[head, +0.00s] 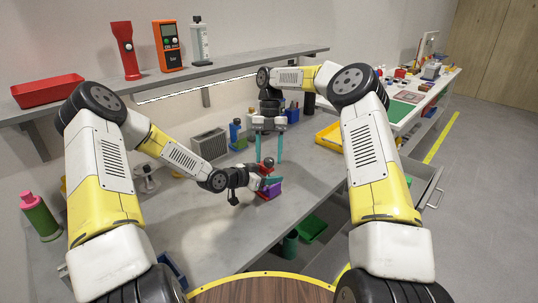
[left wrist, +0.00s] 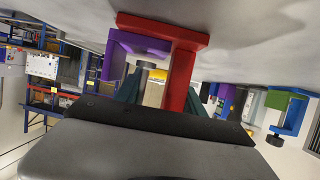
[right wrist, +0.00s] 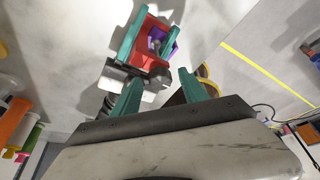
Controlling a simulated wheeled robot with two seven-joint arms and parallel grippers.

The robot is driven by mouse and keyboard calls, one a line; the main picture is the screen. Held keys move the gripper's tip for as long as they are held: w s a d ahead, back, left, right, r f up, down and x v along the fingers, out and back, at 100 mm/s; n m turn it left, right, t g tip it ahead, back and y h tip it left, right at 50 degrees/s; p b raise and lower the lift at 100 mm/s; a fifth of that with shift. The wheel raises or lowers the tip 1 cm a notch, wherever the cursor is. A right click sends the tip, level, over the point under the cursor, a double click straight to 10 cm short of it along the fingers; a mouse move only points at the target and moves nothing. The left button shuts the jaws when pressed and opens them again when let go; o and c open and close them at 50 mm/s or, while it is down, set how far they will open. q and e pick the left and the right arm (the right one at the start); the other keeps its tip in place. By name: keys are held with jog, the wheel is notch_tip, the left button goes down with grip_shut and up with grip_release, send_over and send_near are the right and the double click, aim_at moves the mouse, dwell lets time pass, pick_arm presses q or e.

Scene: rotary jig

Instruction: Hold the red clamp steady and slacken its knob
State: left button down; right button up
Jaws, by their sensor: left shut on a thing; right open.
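The red clamp (left wrist: 181,78) is in the jaws of my left gripper (head: 270,182). In the right wrist view its red body (right wrist: 151,62) sits between the teal left fingers. A purple part (left wrist: 136,43) lies against or beside the red; I cannot tell whether they are joined. My right gripper (head: 267,158) is open, pointing down above the clamp. In the right wrist view its fingers (right wrist: 158,85) are apart with nothing held between them.
A blue and green clamp (left wrist: 287,112) stands to one side in the left wrist view. A yellow tray (head: 330,136) lies right of my right gripper. A grey slotted box (head: 209,144) and bottles stand at the back. The grey bench (head: 215,225) in front is clear.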

jog(key=v, duration=0.7)
jog(key=shift+r, duration=0.2)
jog(key=shift+w, duration=0.1)
